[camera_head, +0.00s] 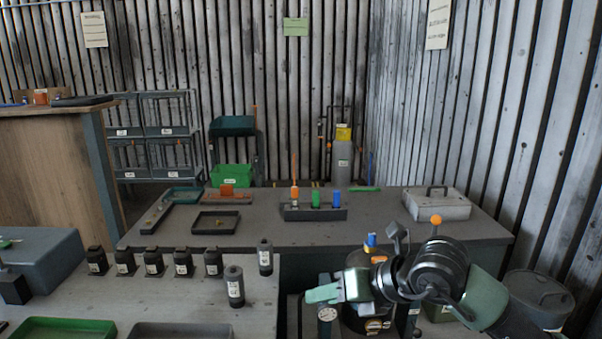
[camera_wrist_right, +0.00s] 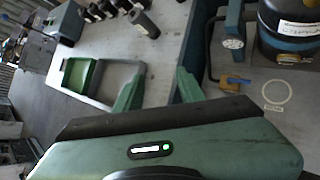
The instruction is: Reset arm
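My right arm reaches in at the lower right of the head view. Its gripper (camera_head: 322,293) points left, above the gap right of the front table. In the right wrist view, the two green fingers of this gripper (camera_wrist_right: 160,76) stand apart with nothing between them, so it is open and empty. My left arm and gripper do not show in either view.
The front table (camera_head: 190,290) bears several black labelled blocks (camera_head: 153,263), two dark cylinders (camera_head: 234,287) and a green tray (camera_head: 62,330). A black tank (camera_wrist_right: 287,28) stands close to my right gripper. The rear bench (camera_head: 385,225) holds a grey case (camera_head: 437,207).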

